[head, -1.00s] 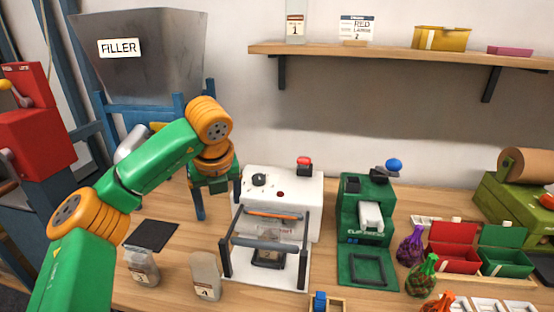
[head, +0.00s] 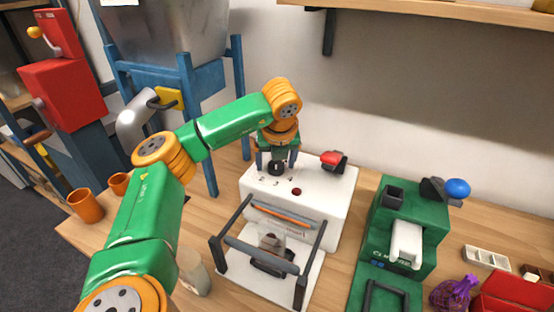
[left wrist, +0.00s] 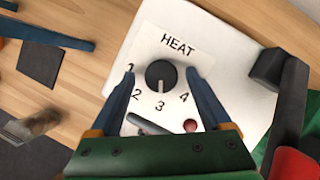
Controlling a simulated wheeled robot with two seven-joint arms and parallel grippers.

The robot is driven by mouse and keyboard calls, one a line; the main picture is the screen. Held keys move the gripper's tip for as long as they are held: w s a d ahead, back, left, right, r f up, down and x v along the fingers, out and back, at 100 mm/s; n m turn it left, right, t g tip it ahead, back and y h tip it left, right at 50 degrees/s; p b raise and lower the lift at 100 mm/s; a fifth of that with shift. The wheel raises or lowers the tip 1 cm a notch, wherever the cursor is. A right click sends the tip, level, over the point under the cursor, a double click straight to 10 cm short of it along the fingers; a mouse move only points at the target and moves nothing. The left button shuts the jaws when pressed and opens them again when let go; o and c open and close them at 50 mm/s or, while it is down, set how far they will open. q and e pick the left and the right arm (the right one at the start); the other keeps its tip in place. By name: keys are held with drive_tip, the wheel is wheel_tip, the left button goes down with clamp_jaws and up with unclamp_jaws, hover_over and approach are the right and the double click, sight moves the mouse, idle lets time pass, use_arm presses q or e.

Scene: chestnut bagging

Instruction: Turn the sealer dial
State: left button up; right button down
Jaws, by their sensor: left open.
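The white sealer (head: 325,200) stands on the bench in the middle of the head view. Its black dial (head: 277,168) is on top, near the left end. In the left wrist view the dial (left wrist: 161,75) sits under the word HEAT, with numbers 1 to 4 around it; its pale mark points down, between 2 and 4, toward the 3. My left gripper (head: 277,160) is over the dial, pointing down. Its blue fingers (left wrist: 164,82) are open, one on each side of the dial with gaps between. My right gripper is not in view.
A red knob (head: 331,158) on a black mount is at the sealer's back right, and a small red button (head: 297,191) is near the dial. The sealer's bar frame (head: 262,254) is in front. A green clip press (head: 405,235) stands to the right.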

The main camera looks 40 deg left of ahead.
use_arm(q)
drive_tip(key=shift+w+f, duration=0.1)
drive_tip(key=shift+w, duration=0.1)
drive_tip(key=shift+s, duration=0.15)
drive_tip(key=c, duration=0.6)
clamp_jaws()
